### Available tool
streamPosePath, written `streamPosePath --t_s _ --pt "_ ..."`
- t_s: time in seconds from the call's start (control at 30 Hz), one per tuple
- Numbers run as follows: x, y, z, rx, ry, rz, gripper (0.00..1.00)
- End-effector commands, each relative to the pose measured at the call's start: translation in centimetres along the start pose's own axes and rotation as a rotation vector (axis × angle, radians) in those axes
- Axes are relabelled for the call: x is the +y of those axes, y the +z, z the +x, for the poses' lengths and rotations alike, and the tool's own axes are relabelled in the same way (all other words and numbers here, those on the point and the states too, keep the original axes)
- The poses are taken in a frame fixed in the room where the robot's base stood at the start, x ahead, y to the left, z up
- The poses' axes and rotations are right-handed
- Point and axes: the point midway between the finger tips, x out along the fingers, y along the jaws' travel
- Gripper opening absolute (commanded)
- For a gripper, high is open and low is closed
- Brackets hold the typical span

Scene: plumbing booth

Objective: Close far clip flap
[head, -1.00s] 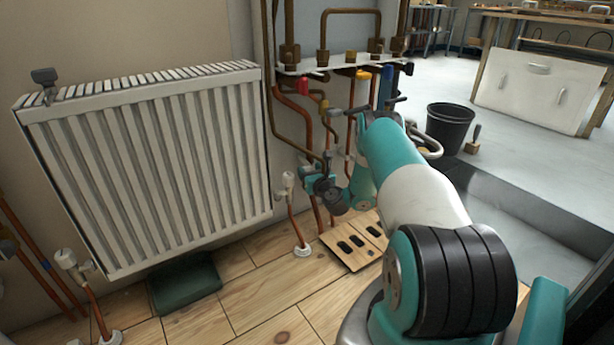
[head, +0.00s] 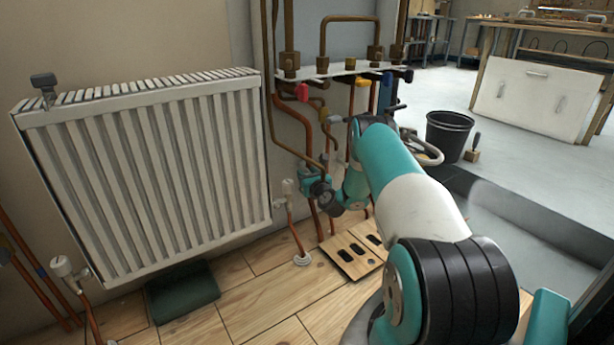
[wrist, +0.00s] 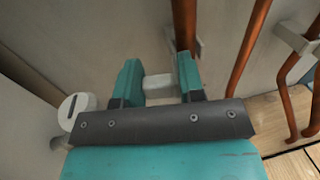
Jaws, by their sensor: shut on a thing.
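My gripper (wrist: 159,76) shows in the wrist view with its two teal fingers shut on a small pale block, which looks like the clip flap (wrist: 158,86). The block lies between the fingers, beside a vertical copper pipe (wrist: 184,22). A pale clip part (wrist: 198,48) shows at the pipe, just beyond the right finger. How far the flap is closed cannot be told. In the head view my gripper (head: 311,182) is low by the wall, right of the radiator, and the clip is hidden there.
The white radiator (head: 150,180) stands close at the left. Copper pipes (head: 302,125) run down from the valve manifold (head: 345,68). A slotted wooden board (head: 352,262) lies on the floor below. A black bucket (head: 447,135) stands at the right. A radiator valve (wrist: 78,108) is near my gripper's left side.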

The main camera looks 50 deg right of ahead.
Motion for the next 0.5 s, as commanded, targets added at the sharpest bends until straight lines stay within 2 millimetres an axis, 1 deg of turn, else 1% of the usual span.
streamPosePath --t_s 0.27,0.5 --pt "-0.07 -0.3 -0.2 0.002 0.093 0.004 0.12" --pt "-0.62 -0.55 -0.4 -0.001 0.269 0.003 0.12"
